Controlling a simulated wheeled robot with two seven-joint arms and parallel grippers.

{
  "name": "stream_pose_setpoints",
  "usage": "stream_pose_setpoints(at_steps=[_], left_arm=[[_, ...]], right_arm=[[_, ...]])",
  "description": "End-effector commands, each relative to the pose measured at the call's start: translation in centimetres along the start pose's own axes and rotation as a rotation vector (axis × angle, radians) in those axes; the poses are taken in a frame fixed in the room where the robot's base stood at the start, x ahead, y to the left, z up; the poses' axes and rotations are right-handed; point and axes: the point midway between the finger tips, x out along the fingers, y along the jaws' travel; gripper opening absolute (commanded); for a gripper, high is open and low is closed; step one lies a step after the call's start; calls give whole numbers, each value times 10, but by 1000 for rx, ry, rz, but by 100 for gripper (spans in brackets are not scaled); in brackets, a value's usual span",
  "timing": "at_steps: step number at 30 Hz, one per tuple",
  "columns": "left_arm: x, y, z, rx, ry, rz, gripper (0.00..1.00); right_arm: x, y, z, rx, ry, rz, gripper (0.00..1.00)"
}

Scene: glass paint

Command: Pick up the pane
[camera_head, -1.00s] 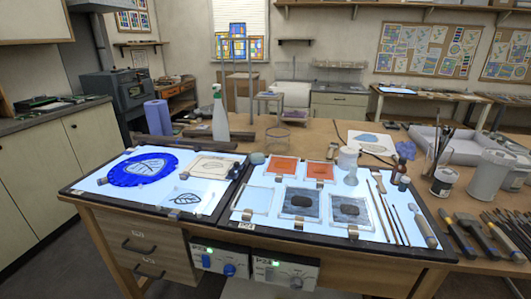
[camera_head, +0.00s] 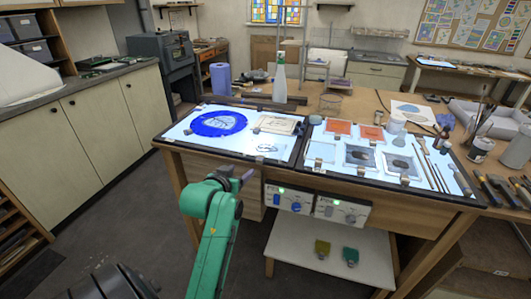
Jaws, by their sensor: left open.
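Several panes lie on two glowing light panels. On the left panel (camera_head: 190,140) are a blue oval pane with a white leaf outline (camera_head: 219,124), a beige sheet (camera_head: 278,125) and a leaf drawing (camera_head: 268,149). On the right panel (camera_head: 305,176) are two orange panes (camera_head: 338,127), a clear pane (camera_head: 321,152) and two grey panes with dark ovals (camera_head: 359,157). I cannot tell which one the task means. My left gripper (camera_head: 246,176) is open and empty, in front of the bench's front edge, apart from all panes. My right gripper is out of view.
A spray bottle (camera_head: 279,78) and a blue paper roll (camera_head: 220,79) stand behind the panels. Brushes (camera_head: 430,168) lie on the right panel, with tools (camera_head: 490,190) beyond it. Control boxes (camera_head: 289,199) hang under the bench edge above a low shelf (camera_head: 330,245).

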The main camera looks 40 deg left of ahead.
Motion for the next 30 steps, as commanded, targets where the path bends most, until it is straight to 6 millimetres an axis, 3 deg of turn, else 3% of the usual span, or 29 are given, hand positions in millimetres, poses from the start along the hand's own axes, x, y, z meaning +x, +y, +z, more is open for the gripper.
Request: stream_pose_setpoints(at_steps=[3,7,21,29,30], left_arm=[[30,1,-4,-1,-2,2,68],[62,2,-3,0,-2,2,68],[128,6,-2,2,-1,2,68],[134,6,0,2,-1,2,68],[134,6,0,2,-1,2,56]], right_arm=[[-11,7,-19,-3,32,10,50],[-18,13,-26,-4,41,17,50],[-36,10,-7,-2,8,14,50],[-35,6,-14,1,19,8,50],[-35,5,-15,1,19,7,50]])
